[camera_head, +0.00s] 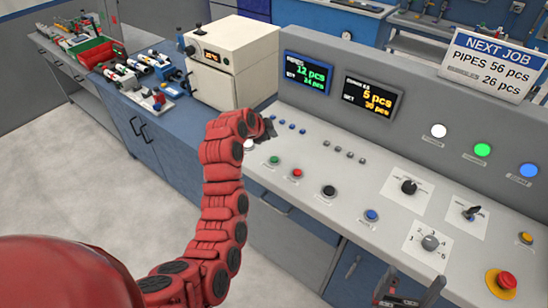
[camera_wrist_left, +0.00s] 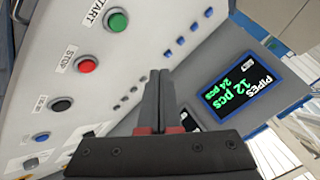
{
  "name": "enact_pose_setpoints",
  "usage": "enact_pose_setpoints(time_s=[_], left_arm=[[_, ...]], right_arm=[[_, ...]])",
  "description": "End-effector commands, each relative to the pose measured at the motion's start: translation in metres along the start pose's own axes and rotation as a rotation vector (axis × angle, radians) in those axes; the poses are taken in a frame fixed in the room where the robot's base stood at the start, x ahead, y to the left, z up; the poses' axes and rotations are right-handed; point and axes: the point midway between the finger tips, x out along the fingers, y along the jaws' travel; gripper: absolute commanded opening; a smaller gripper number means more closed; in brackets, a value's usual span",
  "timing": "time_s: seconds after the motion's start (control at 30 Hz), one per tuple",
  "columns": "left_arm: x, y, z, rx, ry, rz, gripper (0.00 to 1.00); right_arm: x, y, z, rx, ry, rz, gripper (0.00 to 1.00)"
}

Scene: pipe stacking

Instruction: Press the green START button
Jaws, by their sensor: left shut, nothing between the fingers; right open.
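The green START button (camera_head: 273,160) is on the left part of the grey sloping control panel (camera_head: 320,220). In the left wrist view the green button (camera_wrist_left: 116,20) shows at the top, under the label START. My left gripper (camera_head: 270,129) is above the panel, just behind the green button in the head view. In the wrist view its fingers (camera_wrist_left: 160,76) are together and empty, pointing at the panel to the right of and below the green button. They look apart from it. My right gripper (camera_head: 410,292) is open at the bottom edge, partly cut off.
A red STOP button (camera_head: 297,173), a black button (camera_head: 329,191) and a blue button (camera_head: 371,215) sit beside the green one. Small blue buttons (camera_head: 286,126) lie behind it. Rotary knobs (camera_head: 409,187) and a red emergency stop (camera_head: 505,281) are further right.

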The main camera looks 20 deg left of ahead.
Motion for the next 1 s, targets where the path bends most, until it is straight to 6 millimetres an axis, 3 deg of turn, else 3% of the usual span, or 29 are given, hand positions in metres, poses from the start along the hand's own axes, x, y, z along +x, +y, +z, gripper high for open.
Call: enact_pose_setpoints(time_s=[0.33,0.67,0.8,1.0], left_arm=[[0.009,0.006,0.007,-0.002,0.0,-0.002,0.0],[0.04,0.029,0.031,-0.004,-0.002,0.0,0.0],[0.058,0.041,0.042,-0.001,0.0,-0.004,0.0],[0.062,0.045,0.045,-0.001,0.001,-0.003,0.0]], right_arm=[[0.006,0.0,-0.001,0.0,0.0,0.0,0.87],[0.017,0.001,-0.003,0.0,0.0,0.0,0.87],[-0.005,0.0,0.001,0.0,0.0,0.0,0.87],[-0.01,-0.001,0.002,0.0,0.0,0.0,0.87]])
